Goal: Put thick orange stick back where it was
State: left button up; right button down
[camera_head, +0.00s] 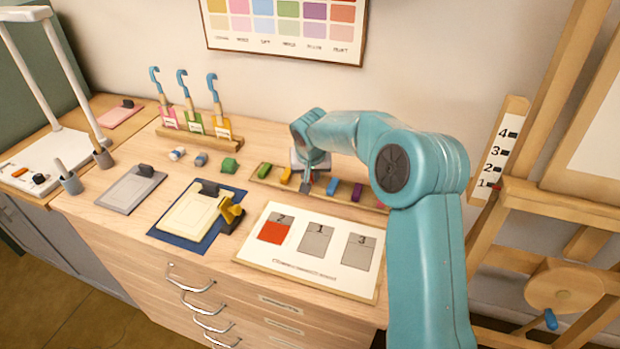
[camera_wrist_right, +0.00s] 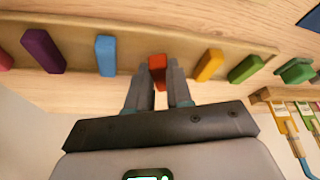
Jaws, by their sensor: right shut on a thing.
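My right gripper (camera_wrist_right: 157,85) is shut on a thick orange-red stick (camera_wrist_right: 157,66), seen between its fingers in the wrist view. In the head view the right gripper (camera_head: 306,184) is over the wooden stick tray (camera_head: 263,181), in the space between the yellow-orange stick (camera_head: 286,175) and the blue stick (camera_head: 332,186). The held stick lines up with the row; I cannot tell whether it touches the tray. A white card (camera_head: 262,257) with boxes 2, 1 and 3 lies in front, box 2 filled orange-red (camera_head: 273,232). My left gripper is not in view.
A green stick (camera_head: 264,170) and a purple stick (camera_head: 356,192) share the tray. A pink one (camera_wrist_right: 5,60) shows at the wrist view's edge. A green block (camera_head: 229,165) stands left of the tray. A wooden easel (camera_head: 560,205) stands at the right.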

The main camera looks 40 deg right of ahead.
jog(key=shift+w+f, duration=0.25)
jog(key=shift+f, duration=0.6)
jog(key=shift+s, duration=0.2)
jog(key=shift+f, duration=0.1)
jog(key=c, duration=1)
grip_release()
jog(key=shift+w, duration=0.1)
jog(key=shift+r, duration=0.45)
jog(key=v, duration=1.1)
jog(key=shift+a+r, duration=0.1)
jog(key=shift+r, duration=0.1)
